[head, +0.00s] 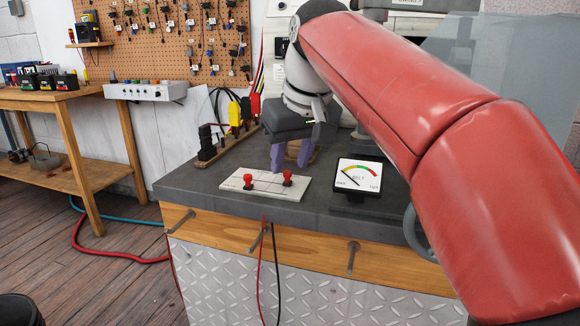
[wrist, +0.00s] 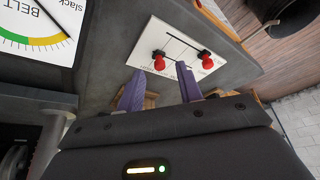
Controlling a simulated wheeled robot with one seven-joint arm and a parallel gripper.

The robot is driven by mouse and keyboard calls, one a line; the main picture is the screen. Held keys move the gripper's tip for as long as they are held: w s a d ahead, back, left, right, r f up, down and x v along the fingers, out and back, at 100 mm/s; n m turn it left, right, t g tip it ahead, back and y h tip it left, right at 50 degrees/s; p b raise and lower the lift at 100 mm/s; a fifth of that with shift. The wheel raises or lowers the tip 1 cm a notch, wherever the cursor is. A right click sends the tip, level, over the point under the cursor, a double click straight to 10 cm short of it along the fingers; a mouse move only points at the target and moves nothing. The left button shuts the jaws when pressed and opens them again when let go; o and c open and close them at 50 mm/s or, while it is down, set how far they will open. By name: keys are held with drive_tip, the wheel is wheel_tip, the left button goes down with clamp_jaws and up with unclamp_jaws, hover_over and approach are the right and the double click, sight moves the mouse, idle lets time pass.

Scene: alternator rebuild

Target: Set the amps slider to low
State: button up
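A white slider panel (head: 266,184) lies on the grey bench top, with two red knobs. The left knob (head: 248,180) and right knob (head: 288,178) stand on separate slots; I cannot read which is amps. My gripper (head: 290,165) points down at the panel's far edge, behind the right knob. In the wrist view my gripper (wrist: 161,70) has its purple fingers apart and nothing between them. The right knob (wrist: 159,61) appears just beyond the gap between the fingertips, and the left knob (wrist: 206,59) lies to the side. No contact is visible.
A belt gauge (head: 358,175) stands right of the panel. A rack with black, yellow and red clips (head: 237,112) stands at the bench's back left. Part of a wooden object (head: 318,151) shows behind my fingers. The bench's front edge is clear.

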drive_tip(key=shift+x, duration=0.75)
clamp_jaws()
